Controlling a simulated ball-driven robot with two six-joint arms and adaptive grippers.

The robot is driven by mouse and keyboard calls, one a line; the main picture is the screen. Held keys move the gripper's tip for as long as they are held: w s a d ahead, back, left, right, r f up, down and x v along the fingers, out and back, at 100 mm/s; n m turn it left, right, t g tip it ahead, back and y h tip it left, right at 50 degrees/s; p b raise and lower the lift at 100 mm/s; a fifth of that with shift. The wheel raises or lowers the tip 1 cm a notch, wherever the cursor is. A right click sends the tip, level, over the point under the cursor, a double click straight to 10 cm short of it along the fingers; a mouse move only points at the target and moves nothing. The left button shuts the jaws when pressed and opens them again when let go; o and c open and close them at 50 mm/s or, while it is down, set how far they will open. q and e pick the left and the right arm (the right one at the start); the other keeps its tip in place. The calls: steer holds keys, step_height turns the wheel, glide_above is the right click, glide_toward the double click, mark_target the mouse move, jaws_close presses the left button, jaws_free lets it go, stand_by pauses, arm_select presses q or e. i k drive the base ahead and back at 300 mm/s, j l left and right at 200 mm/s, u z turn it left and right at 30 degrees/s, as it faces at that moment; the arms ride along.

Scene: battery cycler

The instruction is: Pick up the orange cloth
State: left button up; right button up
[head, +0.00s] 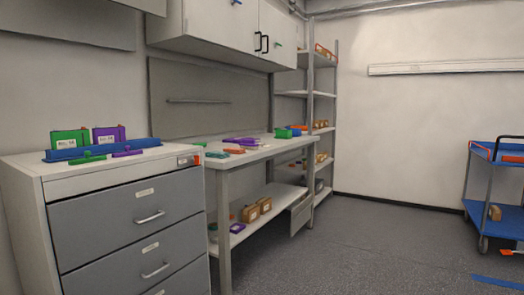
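I cannot make out an orange cloth for certain. A small orange-red item (511,252) lies on the floor by the cart at the right edge, too small to tell what it is. A flat orange item (234,150) lies on the workbench near its front edge. Another orange item (297,128) is farther back, by the far end of the bench. Neither of my grippers shows in the head view.
A grey drawer cabinet (135,216) stands at the near left, beside the workbench (262,152) with its lower shelf. A shelf rack (311,100) stands at the back. A blue cart (492,210) is at the right. The floor (370,240) between is clear.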

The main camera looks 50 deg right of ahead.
mark_target(237, 151)
steer(key=z, duration=1.4)
steer(key=u, duration=2.45)
steer(key=z, duration=2.45)
steer(key=u, duration=0.4)
steer(key=i+l+u, duration=0.3)
steer(key=u, duration=0.15)
steer(key=i+l+u, duration=0.4)
steer(key=i+l, duration=0.05)
steer(key=l, duration=0.05)
